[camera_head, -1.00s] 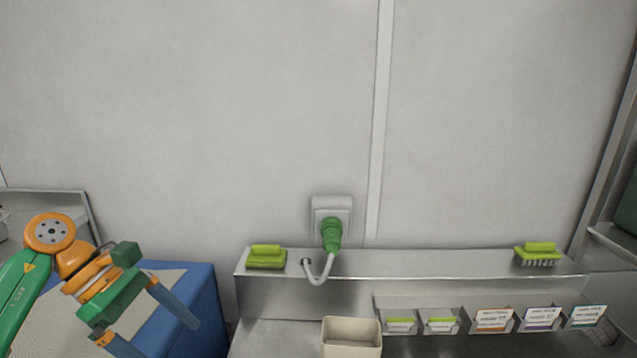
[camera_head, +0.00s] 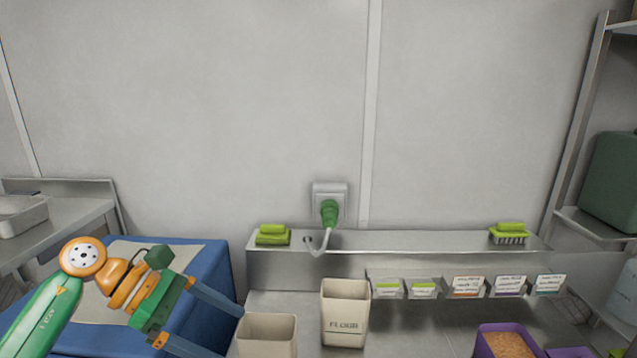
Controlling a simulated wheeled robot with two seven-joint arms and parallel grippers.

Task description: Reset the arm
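My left gripper (camera_head: 204,328) comes in from the lower left on a green and orange arm. Its two blue-grey fingers are spread apart with nothing between them, so it is open. It is in front of the blue box-shaped unit (camera_head: 207,275) and left of an empty-looking beige bin (camera_head: 266,335). My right arm and gripper do not show in the head view.
A beige FLOUR bin (camera_head: 345,318) stands on the counter below a steel ledge (camera_head: 400,241) with green brushes (camera_head: 272,235) and a green plug (camera_head: 329,211) in a wall socket. Label cards (camera_head: 467,286) line the ledge front. A purple bin (camera_head: 505,343) is lower right. Shelving stands right.

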